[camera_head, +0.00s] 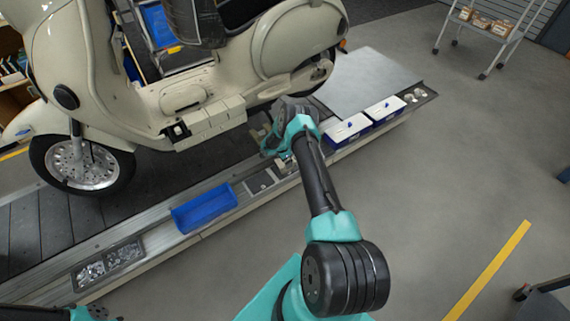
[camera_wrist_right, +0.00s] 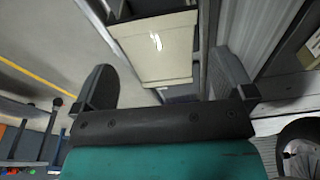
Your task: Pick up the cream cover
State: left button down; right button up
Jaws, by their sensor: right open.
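The cream cover (camera_wrist_right: 158,52) shows in the right wrist view as a pale, flat-faced block with a bright glint, lying ahead of my right gripper (camera_wrist_right: 166,80) and between its two spread fingers. The fingers are apart and do not appear to touch it. In the head view my right gripper (camera_head: 277,143) hangs over the conveyor's near edge, beside the scooter (camera_head: 285,45). It hides most of what lies beneath it, so I cannot make out the cover there. Of my left arm only a small part shows at the bottom left edge; its gripper is not visible.
A blue tray (camera_head: 205,208) lies left of my right gripper on the conveyor edge. Two white-topped blue boxes (camera_head: 347,129) stand close on its right. A grey parts tray (camera_head: 110,263) is at the lower left.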

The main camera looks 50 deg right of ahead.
jog(key=shift+d+f, duration=0.2)
jog(key=shift+f, duration=0.7)
jog(key=shift+d+f, duration=0.15)
jog(key=shift+f, duration=0.75)
jog(key=c, duration=1)
